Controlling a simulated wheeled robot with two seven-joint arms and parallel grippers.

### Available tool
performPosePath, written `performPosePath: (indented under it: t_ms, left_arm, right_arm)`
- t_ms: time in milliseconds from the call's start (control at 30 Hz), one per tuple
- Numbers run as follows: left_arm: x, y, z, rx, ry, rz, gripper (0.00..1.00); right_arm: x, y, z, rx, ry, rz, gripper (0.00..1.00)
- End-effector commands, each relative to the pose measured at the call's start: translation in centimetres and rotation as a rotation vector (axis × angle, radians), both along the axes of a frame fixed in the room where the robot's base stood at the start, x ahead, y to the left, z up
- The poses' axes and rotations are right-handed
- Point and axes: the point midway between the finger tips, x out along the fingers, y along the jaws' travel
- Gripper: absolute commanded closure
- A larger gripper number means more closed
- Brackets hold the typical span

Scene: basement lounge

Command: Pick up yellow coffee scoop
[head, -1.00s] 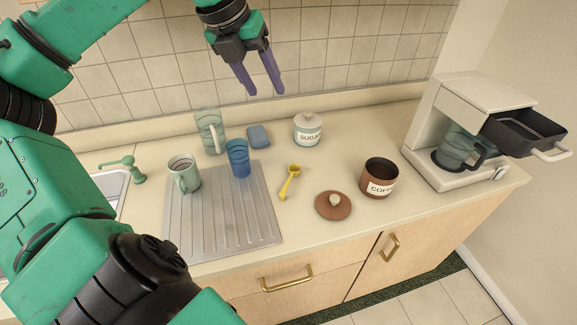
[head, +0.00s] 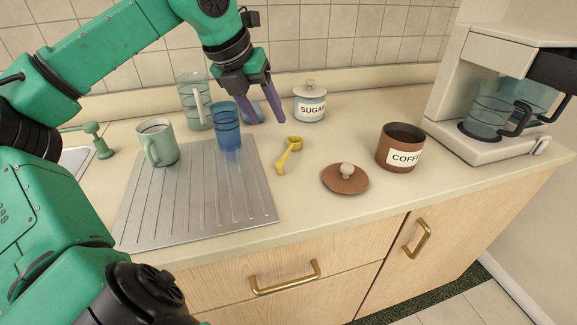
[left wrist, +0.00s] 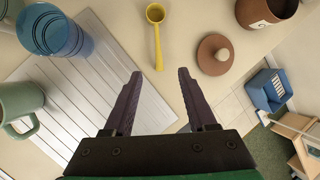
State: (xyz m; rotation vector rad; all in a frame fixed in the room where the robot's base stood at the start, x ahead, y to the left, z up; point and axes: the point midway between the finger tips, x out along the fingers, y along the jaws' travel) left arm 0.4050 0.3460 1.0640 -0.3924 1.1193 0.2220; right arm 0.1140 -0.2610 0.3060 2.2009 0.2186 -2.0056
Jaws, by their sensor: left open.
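The yellow coffee scoop (head: 288,154) lies on the counter between the metal drainboard and the brown lid. It also shows at the top middle of the left wrist view (left wrist: 157,36), with its round bowl at the far end and its handle pointing toward my jaws. My left gripper (head: 262,118) is open and empty, held above the counter behind the scoop in the head view. In the left wrist view its two purple fingers (left wrist: 158,74) are spread, with the scoop beyond their tips and not between them. My right gripper is in neither view.
A blue glass (head: 228,128) and green mug (head: 158,142) stand on the drainboard (head: 205,205) to the left. A brown lid (head: 345,179) and open coffee canister (head: 400,148) are right of the scoop. A sugar jar (head: 310,102) stands behind. A coffee maker (head: 485,95) is at right.

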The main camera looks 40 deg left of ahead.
Motion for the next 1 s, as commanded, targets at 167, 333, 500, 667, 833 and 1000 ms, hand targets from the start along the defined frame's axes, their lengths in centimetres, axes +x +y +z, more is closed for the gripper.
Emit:
performPosePath:
  t_ms: [167, 333, 500, 667, 833, 1000]
  left_arm:
    - [1.8, -0.2, -3.9, -0.004, 0.008, -0.003, 0.43]
    - [3.2, -0.2, -6.8, -0.001, 0.005, -0.001, 0.43]
    - [4.1, -0.1, -9.1, -0.002, 0.008, -0.001, 0.43]
    - [5.1, 0.0, -11.6, 0.001, 0.007, -0.001, 0.43]
    - [5.4, 0.0, -12.1, 0.0, 0.001, -0.001, 0.43]
    - [5.4, 0.0, -12.0, 0.0, 0.002, -0.001, 0.77]
  right_arm:
    - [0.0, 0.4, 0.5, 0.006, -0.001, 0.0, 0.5]
    - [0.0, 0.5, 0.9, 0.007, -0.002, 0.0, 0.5]
    - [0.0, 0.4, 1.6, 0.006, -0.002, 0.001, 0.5]
    - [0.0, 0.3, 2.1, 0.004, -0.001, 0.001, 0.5]
    - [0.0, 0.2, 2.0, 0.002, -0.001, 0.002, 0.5]
    - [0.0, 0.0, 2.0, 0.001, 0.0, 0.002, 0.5]
